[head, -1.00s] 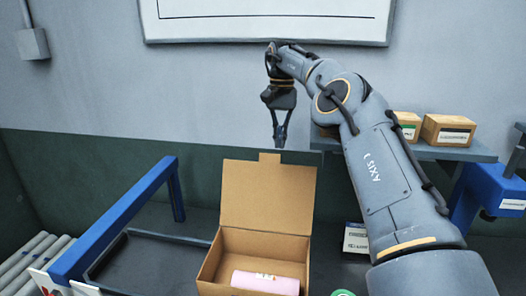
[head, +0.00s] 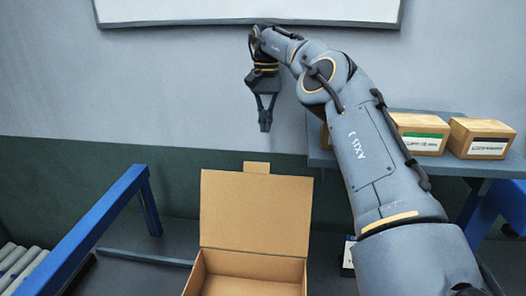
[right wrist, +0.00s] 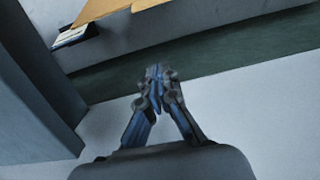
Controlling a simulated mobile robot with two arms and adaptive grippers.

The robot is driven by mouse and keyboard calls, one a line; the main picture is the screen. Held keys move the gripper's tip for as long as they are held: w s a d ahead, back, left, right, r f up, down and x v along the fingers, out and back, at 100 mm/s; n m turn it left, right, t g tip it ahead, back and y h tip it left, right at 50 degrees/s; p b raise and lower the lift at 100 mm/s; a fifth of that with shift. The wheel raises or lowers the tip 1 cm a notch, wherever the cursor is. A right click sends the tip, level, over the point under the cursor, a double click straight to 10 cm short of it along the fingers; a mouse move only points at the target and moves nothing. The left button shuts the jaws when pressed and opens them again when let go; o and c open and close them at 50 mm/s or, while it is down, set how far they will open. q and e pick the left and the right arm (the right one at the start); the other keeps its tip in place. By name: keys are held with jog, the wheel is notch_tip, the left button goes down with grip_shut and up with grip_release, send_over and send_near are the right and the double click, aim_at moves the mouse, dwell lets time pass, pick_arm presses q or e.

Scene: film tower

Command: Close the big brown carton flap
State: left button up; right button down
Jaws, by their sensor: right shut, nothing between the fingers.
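The brown carton (head: 240,274) stands open on the dark work surface at the bottom middle of the head view. Its big flap (head: 256,212) stands upright at the back, with a small tab on its top edge. The carton's lower part is cut off by the frame. My right gripper (head: 265,127) is shut and empty, pointing down above the flap's tab and apart from it. The right wrist view also shows the gripper (right wrist: 157,80), and a brown corner at the top, probably the flap (right wrist: 98,10). My left gripper is not in view.
A blue rail frame (head: 105,222) stands left of the carton, with rollers (head: 18,262) at the far left. Small boxes (head: 420,133) sit on a shelf (head: 400,160) at right, behind my right arm. A white board hangs on the wall above.

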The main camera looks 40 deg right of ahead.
pick_arm(q)
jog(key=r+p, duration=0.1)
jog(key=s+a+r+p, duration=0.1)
jog(key=p, duration=0.1)
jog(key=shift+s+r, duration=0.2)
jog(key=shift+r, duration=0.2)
pick_arm(e)
jog(key=s+a+f, duration=0.3)
jog(key=a+f, duration=0.1)
jog(key=f, duration=0.3)
jog(key=shift+s+a, duration=0.2)
jog(key=shift+s, duration=0.2)
jog(key=shift+f, duration=0.1)
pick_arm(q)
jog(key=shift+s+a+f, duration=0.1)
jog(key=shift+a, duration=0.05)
pick_arm(e)
jog(key=shift+s, duration=0.1)
